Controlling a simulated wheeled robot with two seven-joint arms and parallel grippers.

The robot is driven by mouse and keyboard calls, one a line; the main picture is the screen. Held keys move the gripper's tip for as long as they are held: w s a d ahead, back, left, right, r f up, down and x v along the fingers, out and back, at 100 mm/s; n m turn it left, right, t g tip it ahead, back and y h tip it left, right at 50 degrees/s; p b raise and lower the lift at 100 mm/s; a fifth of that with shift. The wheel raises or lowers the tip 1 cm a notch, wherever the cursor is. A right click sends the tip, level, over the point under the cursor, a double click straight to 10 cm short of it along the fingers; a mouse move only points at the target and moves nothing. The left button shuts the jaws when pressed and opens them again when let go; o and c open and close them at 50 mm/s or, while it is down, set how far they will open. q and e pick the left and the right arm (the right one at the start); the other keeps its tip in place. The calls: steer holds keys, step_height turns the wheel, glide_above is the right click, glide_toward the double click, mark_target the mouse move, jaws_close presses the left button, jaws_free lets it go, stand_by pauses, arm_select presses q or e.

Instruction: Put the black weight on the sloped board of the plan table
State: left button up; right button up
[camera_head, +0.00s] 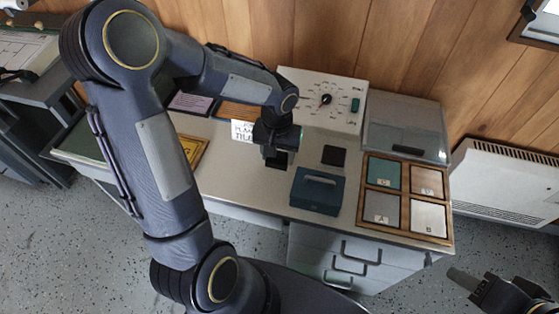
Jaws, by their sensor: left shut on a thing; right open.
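My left gripper (277,150) is over the middle of the desk, pointing down, shut on a small dark block that I take to be the black weight (277,161). The gripper hides most of the block, and I cannot tell whether it touches the desk. The plan table (38,92) stands at the far left. Its sloped board (45,60) carries a pale sheet (22,50), with a dark item on its lower left part. My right gripper (468,284) is open and empty at the lower right, over the floor, partly cut off.
The desk (235,187) holds a blue box (318,191), a dark square pad (334,156), a wooden tray with lettered compartments (400,231), a white dial panel (325,99) and a grey case (405,127). A heater (505,180) stands at right. My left arm crosses the view's left half.

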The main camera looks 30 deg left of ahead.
mark_target(279, 157)
arm_select(q)
steer(key=shift+w+d+f, duration=0.15)
steer(key=shift+w+f, duration=0.05)
steer(key=shift+f, duration=1.65)
steer(key=shift+f+b, duration=0.1)
steer(key=shift+b, duration=0.3)
steer(key=o, duration=1.3)
steer(key=shift+c, duration=0.2)
